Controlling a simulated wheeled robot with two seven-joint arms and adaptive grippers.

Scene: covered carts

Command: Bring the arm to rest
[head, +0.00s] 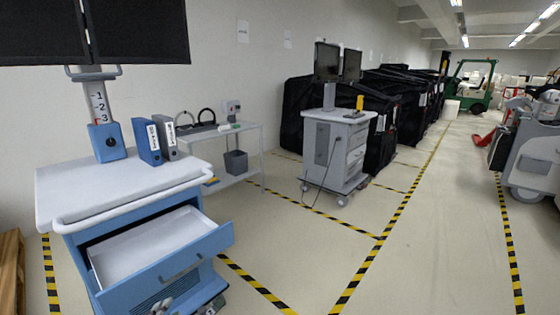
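A blue cart (45,205) with a white top stands at the left. Its drawer (190,262) is pulled open, and the white inside looks empty. The drawer's handle (182,267) is free, with nothing closed on it. My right gripper is not in view.
Blue and grey binders (150,143) stand on the cart top. A white shelf table (225,134) and a grey monitor cart (335,150) stand behind. Black covered carts (380,135) line the wall. The floor right of the blue cart is clear.

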